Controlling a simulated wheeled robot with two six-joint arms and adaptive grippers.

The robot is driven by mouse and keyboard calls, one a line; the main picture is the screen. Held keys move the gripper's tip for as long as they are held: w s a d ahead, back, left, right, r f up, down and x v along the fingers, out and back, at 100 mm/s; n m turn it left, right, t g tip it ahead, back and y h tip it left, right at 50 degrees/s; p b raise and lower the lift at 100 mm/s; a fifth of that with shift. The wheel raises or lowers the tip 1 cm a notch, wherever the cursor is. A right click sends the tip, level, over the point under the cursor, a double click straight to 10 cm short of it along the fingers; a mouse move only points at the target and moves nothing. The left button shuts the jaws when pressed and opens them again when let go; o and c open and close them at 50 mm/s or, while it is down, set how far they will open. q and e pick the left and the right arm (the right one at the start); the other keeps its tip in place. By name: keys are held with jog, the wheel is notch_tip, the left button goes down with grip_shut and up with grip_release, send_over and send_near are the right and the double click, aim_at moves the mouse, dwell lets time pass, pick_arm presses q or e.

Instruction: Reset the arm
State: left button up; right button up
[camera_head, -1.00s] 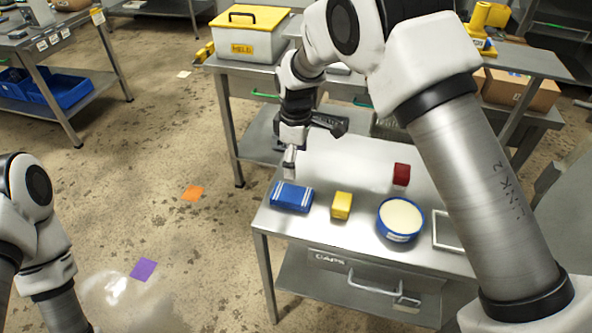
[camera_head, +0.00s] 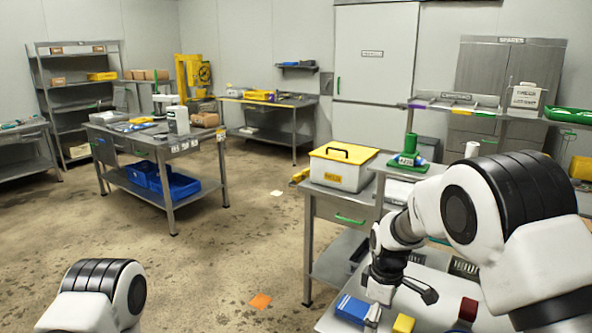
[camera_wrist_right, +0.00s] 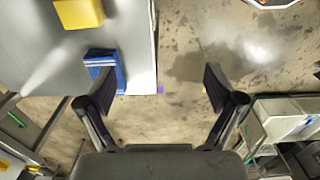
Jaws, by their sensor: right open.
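My right arm reaches over the steel table at the lower right of the head view. Its gripper (camera_head: 374,312) points down by the blue pack (camera_head: 352,309), partly hidden by the wrist. In the right wrist view the gripper (camera_wrist_right: 158,86) is open with nothing between its fingers. There the blue pack (camera_wrist_right: 104,66) with pale stripes lies at the table edge, beside and partly behind the left finger. Only part of my left arm shows at the lower left of the head view; its gripper is out of frame.
A yellow block (camera_head: 403,324) and a dark red block (camera_head: 467,310) sit on the same table. A white bin with a yellow lid (camera_head: 342,168) stands behind. A workbench with blue bins (camera_head: 172,184) is at left. Open floor lies between.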

jog(key=s+d+f+m+g, duration=0.1)
jog(key=s+d+f+g, duration=0.15)
jog(key=s+f, duration=0.8)
jog(key=s+d+f+m+g, duration=0.1)
jog(key=s+d+f+g, duration=0.15)
jog(key=s+f, duration=0.8)
jog(key=s+d+f+m+t, duration=0.1)
jog(key=s+m+t, duration=0.1)
jog(key=s+m, duration=0.2)
jog(key=s+d+f+m+t, duration=0.1)
jog(key=s+m, duration=0.3)
jog(key=s, duration=0.7)
jog(key=shift+f+m+t, duration=0.3)
jog(key=shift+f+t, duration=0.05)
jog(key=shift+t, duration=0.25)
jog(key=shift+s, duration=0.15)
